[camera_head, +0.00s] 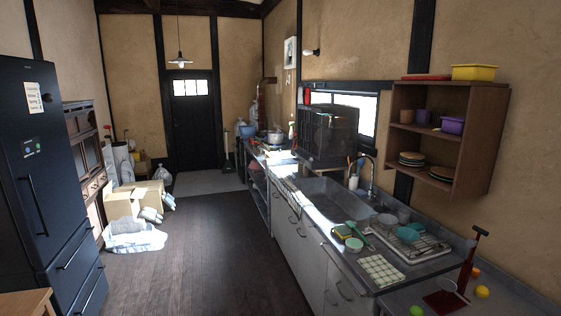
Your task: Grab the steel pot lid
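A pot (274,138) stands far off at the back end of the kitchen counter, beyond the dark cabinet. It is small in the picture, and I cannot tell whether a steel lid sits on it. I cannot make out a steel pot lid for certain anywhere in view. Neither of my grippers shows in the head view.
The counter (300,243) with a sink (325,195) runs along the right wall. A dark fridge (50,180) stands at left. Cardboard boxes (122,204) and a plastic bag (134,238) lie on the floor at left. The middle wooden floor (205,250) is clear.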

